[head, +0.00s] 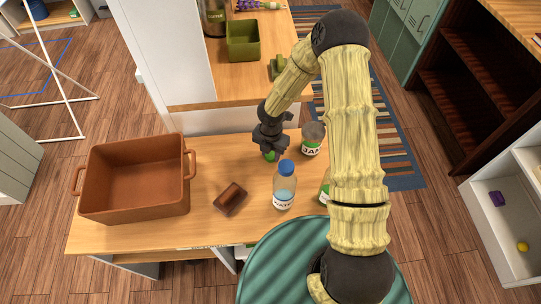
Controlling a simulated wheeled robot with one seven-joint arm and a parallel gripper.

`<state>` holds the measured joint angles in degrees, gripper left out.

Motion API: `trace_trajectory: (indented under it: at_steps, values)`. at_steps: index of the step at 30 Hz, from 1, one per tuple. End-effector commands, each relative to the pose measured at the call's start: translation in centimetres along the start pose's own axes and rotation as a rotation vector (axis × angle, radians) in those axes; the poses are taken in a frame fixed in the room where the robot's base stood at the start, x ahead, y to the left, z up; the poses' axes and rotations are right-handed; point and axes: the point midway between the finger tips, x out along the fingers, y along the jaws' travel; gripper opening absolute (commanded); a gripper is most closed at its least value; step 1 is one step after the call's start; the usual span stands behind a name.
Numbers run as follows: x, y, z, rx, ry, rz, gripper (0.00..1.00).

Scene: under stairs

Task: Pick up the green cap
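A small round green thing, which looks like the green cap (270,156), is on the wooden table (130,233), right at the tips of my gripper (269,152). My gripper points down from the end of my arm and partly hides it. I cannot tell whether the fingers are closed on it or only around it, or whether it touches the table.
A jam jar (312,140) stands close right of my gripper. A blue-capped water bottle (285,187) and a brown block (230,199) are nearer. A green-labelled item (324,188) is partly behind my arm. A large brown pot (133,208) fills the left.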

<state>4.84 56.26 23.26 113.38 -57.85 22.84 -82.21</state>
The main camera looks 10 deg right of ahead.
Motion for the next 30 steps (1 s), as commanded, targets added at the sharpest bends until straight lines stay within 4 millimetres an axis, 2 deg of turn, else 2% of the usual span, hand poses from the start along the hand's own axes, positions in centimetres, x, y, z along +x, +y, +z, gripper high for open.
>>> trace_trajectory:
  at_steps: [8, 13, 17, 24, 30]
  values:
    - [0.0, 0.0, 0.0, 0.000, 0.000, 0.000, 0.14]
    - [-1.0, 0.0, 0.1, 0.002, -0.001, 0.001, 0.14]
    - [-3.0, 0.0, 0.1, 0.002, -0.002, 0.002, 0.14]
    - [-7.8, 0.0, 0.1, 0.001, -0.003, 0.003, 0.14]
    - [-9.9, 0.0, 0.0, 0.002, -0.001, 0.001, 0.14]
